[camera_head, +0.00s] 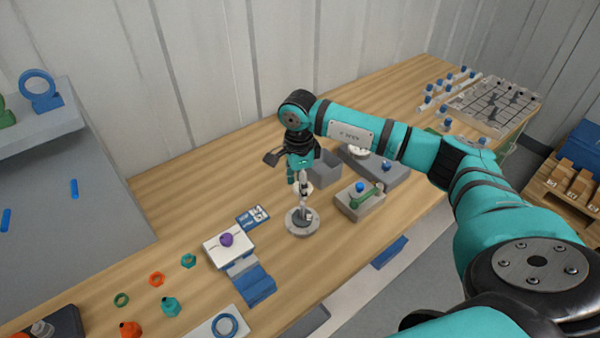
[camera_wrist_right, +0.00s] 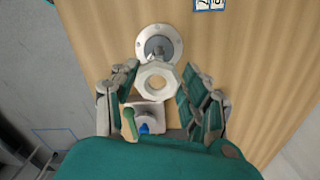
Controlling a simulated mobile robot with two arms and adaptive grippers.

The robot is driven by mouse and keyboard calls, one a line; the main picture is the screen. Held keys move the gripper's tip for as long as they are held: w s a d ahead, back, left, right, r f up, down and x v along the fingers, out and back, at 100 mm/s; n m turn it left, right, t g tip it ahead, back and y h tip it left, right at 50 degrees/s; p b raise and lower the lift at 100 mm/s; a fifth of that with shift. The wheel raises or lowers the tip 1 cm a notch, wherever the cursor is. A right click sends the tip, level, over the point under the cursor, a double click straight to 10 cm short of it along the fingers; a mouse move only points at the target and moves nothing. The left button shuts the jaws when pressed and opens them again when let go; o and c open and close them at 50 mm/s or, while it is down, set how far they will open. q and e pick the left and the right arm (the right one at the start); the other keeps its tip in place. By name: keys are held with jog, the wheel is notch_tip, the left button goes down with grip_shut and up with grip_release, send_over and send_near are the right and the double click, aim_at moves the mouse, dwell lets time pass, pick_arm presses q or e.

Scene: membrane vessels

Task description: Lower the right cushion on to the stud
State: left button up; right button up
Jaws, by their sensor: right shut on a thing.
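The right cushion looks like a pale ring with a flat-sided rim (camera_wrist_right: 139,83) and an open hole, between the fingers of my right gripper (camera_wrist_right: 160,92) in the wrist view. In the head view my right gripper (camera_head: 303,172) points down above the round grey base (camera_head: 302,222); the cushion is small and partly hidden there. The stud (camera_wrist_right: 158,46) rises from the middle of that base, which has a bolted flange. In the wrist view the ring lies just below the stud, its hole not lined up with it. I cannot tell the height gap. My left gripper is not in view.
A grey block (camera_head: 352,206) with a green handle and blue knob stands right of the base. A grey open box (camera_head: 326,168) is behind. A white block (camera_head: 222,253) with a purple knob and a blue printed card (camera_head: 252,217) lie to the left.

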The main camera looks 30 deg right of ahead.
jog(key=shift+f+b, duration=3.1)
jog(key=shift+f, duration=1.25)
jog(key=o, duration=0.9)
jog(key=shift+r, duration=0.25)
notch_tip(320, 180, up, 12)
jog(key=shift+f, duration=0.2)
